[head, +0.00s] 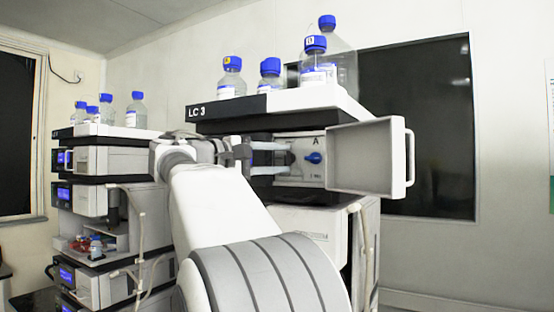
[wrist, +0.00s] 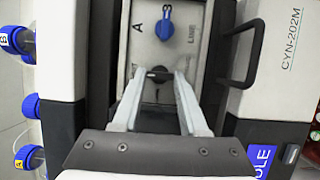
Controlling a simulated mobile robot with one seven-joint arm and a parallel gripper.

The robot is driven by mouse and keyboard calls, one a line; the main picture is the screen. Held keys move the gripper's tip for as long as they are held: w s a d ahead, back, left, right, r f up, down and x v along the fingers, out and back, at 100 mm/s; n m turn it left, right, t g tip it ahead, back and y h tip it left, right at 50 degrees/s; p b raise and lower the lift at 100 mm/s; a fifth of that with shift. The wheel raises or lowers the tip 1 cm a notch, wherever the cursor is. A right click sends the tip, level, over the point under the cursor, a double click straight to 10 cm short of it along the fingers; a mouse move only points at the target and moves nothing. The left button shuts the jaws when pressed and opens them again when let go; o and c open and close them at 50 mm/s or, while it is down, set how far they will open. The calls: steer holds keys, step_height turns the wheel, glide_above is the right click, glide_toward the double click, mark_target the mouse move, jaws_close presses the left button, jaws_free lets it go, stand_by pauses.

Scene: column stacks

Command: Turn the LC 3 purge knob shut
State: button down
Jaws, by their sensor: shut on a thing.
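The LC 3 stack (head: 225,110) has an open front bay with a pale panel marked A. A black knob (wrist: 157,73) on this panel sits between the fingertips of my gripper (wrist: 159,77), which is shut on it. In the head view my gripper (head: 288,158) reaches into the bay from the left, and its fingers mostly hide the black knob. A blue knob (head: 313,158) is on the panel just right of the fingertips. It also shows in the wrist view (wrist: 165,22), beyond the fingers and clear of them. Which way the black knob is turned is hard to tell.
An open door (head: 365,158) with a handle stands out to the right of the bay. Several blue-capped bottles (head: 270,75) stand on a tray on top. Another instrument stack (head: 95,160) is at the left, with tubing in front.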

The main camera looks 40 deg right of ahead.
stand_by(0.4)
steer(key=c, duration=0.7)
jaws_free()
steer(key=shift+a, duration=0.1)
steer(key=a, duration=1.7)
steer(key=shift+a, duration=0.15)
